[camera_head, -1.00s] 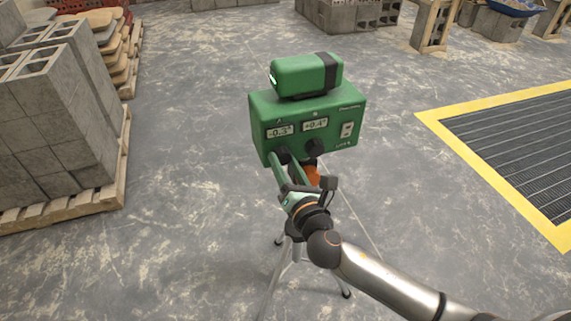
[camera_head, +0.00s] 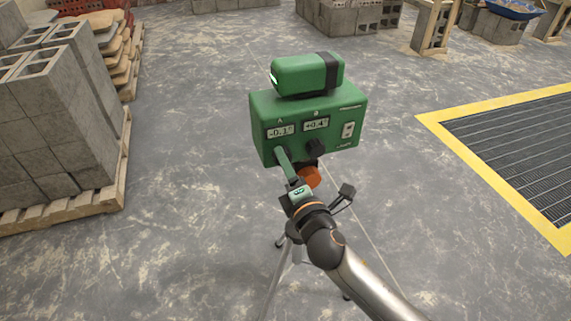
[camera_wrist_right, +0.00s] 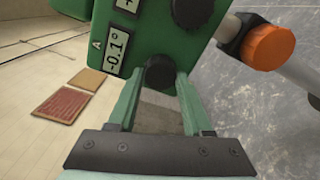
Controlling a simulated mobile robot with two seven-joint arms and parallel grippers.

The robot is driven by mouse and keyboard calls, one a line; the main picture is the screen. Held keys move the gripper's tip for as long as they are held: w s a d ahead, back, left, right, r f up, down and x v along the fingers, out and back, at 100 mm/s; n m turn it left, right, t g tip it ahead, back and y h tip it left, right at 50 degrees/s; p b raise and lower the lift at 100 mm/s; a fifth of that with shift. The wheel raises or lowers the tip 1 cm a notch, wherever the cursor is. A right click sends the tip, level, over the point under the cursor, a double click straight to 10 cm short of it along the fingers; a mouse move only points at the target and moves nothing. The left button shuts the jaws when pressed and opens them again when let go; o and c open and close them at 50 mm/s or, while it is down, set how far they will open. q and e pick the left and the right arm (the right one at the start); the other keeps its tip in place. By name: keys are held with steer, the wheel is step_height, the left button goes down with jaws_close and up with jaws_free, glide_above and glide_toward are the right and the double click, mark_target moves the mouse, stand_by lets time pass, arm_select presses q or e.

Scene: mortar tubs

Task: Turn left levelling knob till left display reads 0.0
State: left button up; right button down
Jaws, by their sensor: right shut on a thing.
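The green levelling instrument (camera_head: 335,110) stands on a tripod, a green head (camera_head: 300,75) on top. Its left display (camera_head: 281,131), under the letter A, reads -0.1°, and this reading also shows in the right wrist view (camera_wrist_right: 117,50). The right display (camera_head: 316,124) reads +0.4°. My right gripper (camera_wrist_right: 160,80) is shut on the left knob (camera_wrist_right: 160,72), which is black and sits between the green fingertips. In the head view the gripper hides that knob. The right knob (camera_head: 315,148) is black and untouched; it also shows in the wrist view (camera_wrist_right: 192,12). My left gripper is not in view.
An orange knob (camera_head: 309,177) is below the instrument, close to my right gripper. Grey blocks on a pallet (camera_head: 65,210) stand at the left. A yellow-edged floor grate (camera_head: 530,130) lies at the right. The floor around the tripod is clear.

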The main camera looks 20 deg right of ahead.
steer(key=shift+m, duration=0.3)
steer(key=shift+c, duration=1.6)
jaws_free()
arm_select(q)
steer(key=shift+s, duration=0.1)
